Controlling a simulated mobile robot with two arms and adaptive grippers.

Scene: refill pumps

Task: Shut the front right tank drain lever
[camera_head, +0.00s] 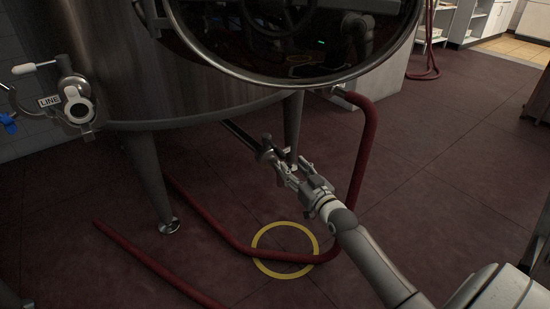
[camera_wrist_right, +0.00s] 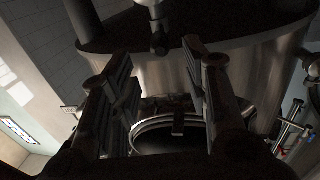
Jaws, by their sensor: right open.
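The steel tank (camera_head: 205,105) stands at the upper left of the head view. A dark drain pipe (camera_head: 242,135) slopes down from under it to a small metal valve (camera_head: 267,152). My right gripper (camera_head: 284,170) is at this valve, its jaws open. The fingers overlap the valve and its lever, so I cannot tell the lever's position or whether they touch. In the right wrist view the open fingers (camera_wrist_right: 160,58) frame the tank (camera_wrist_right: 255,70), and a metal fitting with a rod (camera_wrist_right: 158,20) lies just beyond the tips. My left gripper is not in view.
Tank legs (camera_head: 148,178) stand close by. A red hose (camera_head: 366,150) runs from the tank down to the floor, passing near my right arm. A yellow ring (camera_head: 312,262) is on the floor. A side valve marked LINE (camera_head: 78,103) is at left. Floor at right is clear.

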